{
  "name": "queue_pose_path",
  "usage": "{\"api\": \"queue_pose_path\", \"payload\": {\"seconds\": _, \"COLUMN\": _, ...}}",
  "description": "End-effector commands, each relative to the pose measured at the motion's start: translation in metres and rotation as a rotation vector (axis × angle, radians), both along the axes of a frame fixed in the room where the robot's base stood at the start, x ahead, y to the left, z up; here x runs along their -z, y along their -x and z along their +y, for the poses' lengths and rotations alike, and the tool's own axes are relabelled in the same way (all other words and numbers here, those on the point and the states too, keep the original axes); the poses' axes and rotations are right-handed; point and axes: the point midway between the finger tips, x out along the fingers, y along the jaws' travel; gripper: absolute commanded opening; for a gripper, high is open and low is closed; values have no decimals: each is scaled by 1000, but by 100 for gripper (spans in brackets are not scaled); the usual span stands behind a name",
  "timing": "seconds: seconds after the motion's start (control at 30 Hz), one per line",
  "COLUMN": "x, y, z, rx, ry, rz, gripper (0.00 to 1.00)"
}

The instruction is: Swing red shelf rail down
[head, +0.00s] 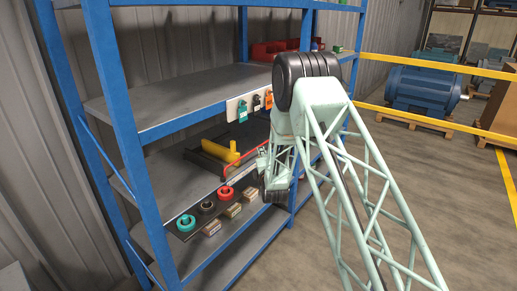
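A thin red rail (241,158) shows at the front of the middle level of the blue shelf rack (129,145). Its left end bends down near the shelf's front edge, and its right part runs behind my arm, where it is hidden. My gripper (262,162) is small in the head view, at the rail's right visible part, below my arm's elbow. I cannot tell whether it touches the rail, or whether its fingers are open or shut.
A yellow tool (219,151) lies on the shelf behind the rail. Teal, black and red rings (186,222) and small boxes (233,210) line the front edge. Colored locks (242,111) hang above. A blue motor (424,91) stands behind yellow rails at right. The floor is open.

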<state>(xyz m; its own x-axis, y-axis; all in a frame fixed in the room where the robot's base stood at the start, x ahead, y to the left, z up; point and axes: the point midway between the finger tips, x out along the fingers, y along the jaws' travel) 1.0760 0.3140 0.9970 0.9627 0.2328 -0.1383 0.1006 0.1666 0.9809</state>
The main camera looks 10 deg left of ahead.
Motion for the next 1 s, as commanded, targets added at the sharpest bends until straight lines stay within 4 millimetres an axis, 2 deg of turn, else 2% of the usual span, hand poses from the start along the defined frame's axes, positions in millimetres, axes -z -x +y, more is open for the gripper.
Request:
{"api": "queue_pose_path", "payload": {"seconds": 0.6, "x": 11, "y": -71, "z": 17, "rx": 0, "ry": 0, "rz": 0, "gripper": 20}}
{"api": "queue_pose_path", "payload": {"seconds": 0.8, "x": 14, "y": -89, "z": 21, "rx": 0, "ry": 0, "rz": 1, "gripper": 20}}
{"api": "queue_pose_path", "payload": {"seconds": 1.0, "x": 14, "y": -98, "z": 24, "rx": 0, "ry": 0, "rz": 0, "gripper": 20}}
